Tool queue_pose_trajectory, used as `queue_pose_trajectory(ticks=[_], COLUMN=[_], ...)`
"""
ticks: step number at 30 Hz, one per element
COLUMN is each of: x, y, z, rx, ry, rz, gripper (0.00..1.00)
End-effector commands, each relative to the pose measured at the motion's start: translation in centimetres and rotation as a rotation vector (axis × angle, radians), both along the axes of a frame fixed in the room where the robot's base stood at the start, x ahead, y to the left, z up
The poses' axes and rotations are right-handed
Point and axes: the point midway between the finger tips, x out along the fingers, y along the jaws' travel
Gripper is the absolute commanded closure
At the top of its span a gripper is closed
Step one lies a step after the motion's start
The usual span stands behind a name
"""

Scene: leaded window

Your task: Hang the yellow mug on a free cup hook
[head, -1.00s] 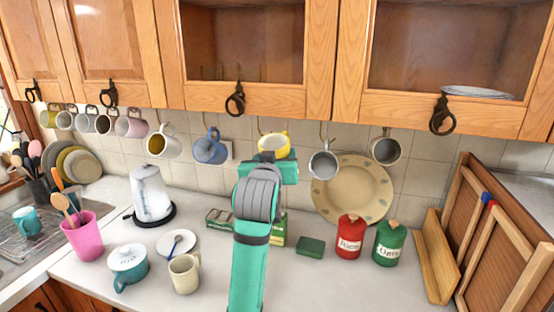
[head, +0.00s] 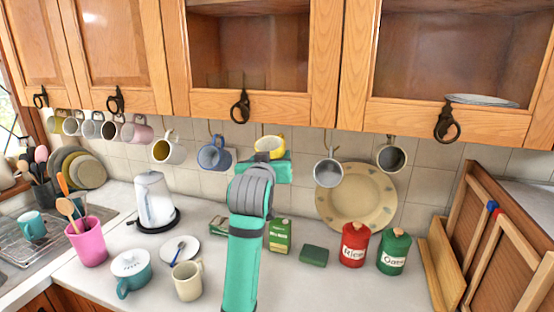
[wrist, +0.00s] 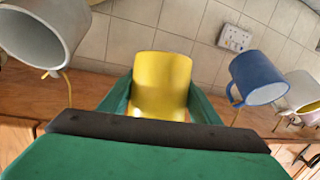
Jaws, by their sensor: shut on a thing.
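The yellow mug (head: 268,145) is up under the wall cabinets, between the hanging blue mug (head: 214,155) and grey mug (head: 328,172). My gripper (wrist: 160,98) is shut on it in the wrist view, with a green finger on each side of the yellow mug (wrist: 161,75). The wrist picture is turned over, so the blue mug (wrist: 257,78) is at right and the grey mug (wrist: 45,30) at left. My wrist hides the mug's lower part in the head view. I cannot tell whether its handle touches a hook.
The cabinets (head: 260,103) are close above. A large plate (head: 357,195) stands against the tiles. A green box (head: 280,237), red canister (head: 354,245) and green canister (head: 394,251) stand on the counter below.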

Motion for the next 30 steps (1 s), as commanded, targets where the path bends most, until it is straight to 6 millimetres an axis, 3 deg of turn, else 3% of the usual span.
queue_pose_trajectory(ticks=[14, 30], x=[0.7, 1.1], y=[2.6, 3.6], z=[-0.3, -1.5], rx=[0.0, 0.0], ry=[-0.001, -0.001], rz=[0.004, 0.003], gripper=[0.74, 0.74])
